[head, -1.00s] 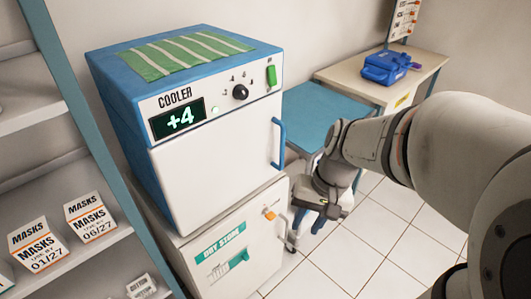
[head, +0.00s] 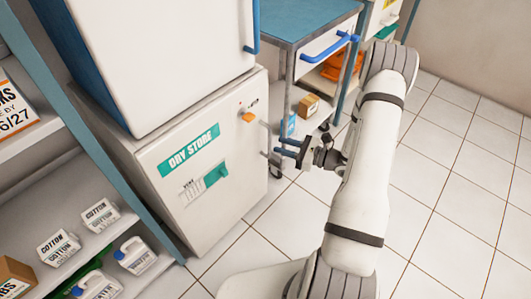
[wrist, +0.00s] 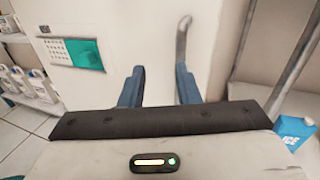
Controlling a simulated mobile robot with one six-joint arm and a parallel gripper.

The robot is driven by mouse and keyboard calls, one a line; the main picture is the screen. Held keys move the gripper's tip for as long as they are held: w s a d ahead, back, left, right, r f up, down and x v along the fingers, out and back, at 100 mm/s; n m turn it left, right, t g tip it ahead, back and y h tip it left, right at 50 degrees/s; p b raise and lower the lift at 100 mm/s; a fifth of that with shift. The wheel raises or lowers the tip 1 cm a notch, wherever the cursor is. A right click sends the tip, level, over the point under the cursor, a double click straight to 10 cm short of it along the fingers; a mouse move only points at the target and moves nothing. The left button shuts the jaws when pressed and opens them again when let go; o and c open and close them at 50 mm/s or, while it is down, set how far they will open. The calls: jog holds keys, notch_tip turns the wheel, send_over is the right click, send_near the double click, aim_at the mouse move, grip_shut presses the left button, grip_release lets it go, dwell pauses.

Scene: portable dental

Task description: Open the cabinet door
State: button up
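The white DRY STORE cabinet (head: 215,215) stands below the cooler (head: 160,60), its door shut. In the wrist view its front (wrist: 115,30) fills the left and middle. A grey bar handle (wrist: 183,40) stands upright near the right edge of the door. My gripper (head: 284,148) is just right of the cabinet front, close to the handle. In the wrist view my gripper (wrist: 158,85) is open, its two blue fingers apart and nothing held. The handle runs down to near the right finger's tip. I cannot tell whether they touch.
A shelf with cotton boxes (head: 100,215) and white jugs (head: 135,255) is on the left. A blue-topped cart (head: 310,20) stands right of the cabinet, with a small brown box (head: 308,105) on its lower shelf. The tiled floor (head: 440,200) at right is clear.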

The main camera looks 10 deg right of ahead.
notch_tip(320, 180, down, 4)
jog(key=d+m+t+h, duration=0.1)
jog(key=d+m+t, duration=0.1)
jog(key=b, duration=0.3)
send_over(269, 156)
jog(key=shift+w+r, duration=0.1)
jog(key=shift+w, duration=0.2)
jog(key=shift+d, duration=0.1)
grip_shut()
